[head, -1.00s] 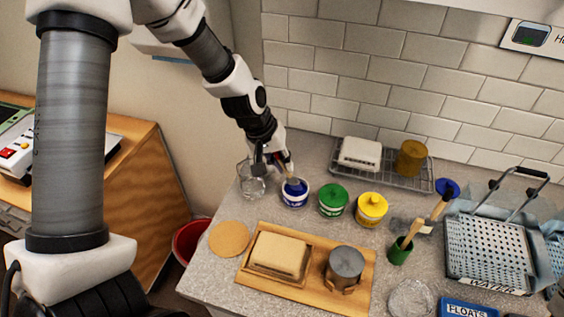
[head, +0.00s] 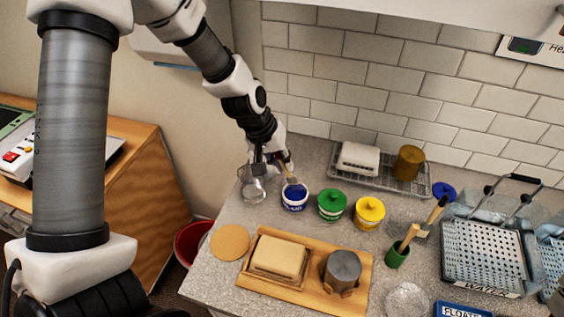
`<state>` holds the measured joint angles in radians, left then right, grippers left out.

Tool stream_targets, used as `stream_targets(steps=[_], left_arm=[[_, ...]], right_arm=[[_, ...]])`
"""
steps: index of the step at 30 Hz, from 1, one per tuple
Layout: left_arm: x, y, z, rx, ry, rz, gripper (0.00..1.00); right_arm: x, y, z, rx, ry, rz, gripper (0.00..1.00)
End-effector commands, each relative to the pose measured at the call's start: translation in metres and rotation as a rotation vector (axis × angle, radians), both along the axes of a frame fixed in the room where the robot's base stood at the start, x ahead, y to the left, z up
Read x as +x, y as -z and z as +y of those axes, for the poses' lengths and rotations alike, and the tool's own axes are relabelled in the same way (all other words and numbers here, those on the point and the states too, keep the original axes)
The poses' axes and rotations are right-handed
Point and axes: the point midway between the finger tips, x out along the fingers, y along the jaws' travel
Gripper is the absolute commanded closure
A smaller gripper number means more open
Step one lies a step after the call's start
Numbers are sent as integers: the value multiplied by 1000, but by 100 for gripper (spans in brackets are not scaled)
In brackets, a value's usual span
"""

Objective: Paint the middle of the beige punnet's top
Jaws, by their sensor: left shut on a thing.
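The beige punnet (head: 279,254) sits on a wooden board (head: 318,289) at the front of the counter, and its plain beige top faces up. My left gripper (head: 279,164) is shut on a paintbrush (head: 287,171) at the back left of the counter. The brush tilts, with its head down at the open blue paint pot (head: 294,201). I cannot tell how deep the bristles are in the paint. My right gripper is not in view.
A grey cylinder (head: 343,267) shares the board. Green (head: 331,206) and yellow (head: 369,213) pots stand right of the blue one. A clear glass container (head: 252,190) is close left of the gripper. A green brush holder (head: 397,256) and perforated basket (head: 483,253) are further right.

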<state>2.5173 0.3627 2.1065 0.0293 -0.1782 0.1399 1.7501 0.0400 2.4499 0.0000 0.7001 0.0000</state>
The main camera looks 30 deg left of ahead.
Motion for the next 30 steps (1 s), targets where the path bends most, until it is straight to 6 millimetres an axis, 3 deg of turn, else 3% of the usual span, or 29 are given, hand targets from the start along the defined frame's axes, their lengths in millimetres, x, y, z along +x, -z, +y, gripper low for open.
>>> stream_targets(steps=[1, 13, 30], left_arm=[[0, -11, 0, 0, 0, 0, 100], [0, -48, 0, 0, 0, -1, 100], [0, -47, 0, 0, 0, -1, 100]], right_arm=[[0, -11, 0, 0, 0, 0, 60], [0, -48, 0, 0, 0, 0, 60], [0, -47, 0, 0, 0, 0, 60]])
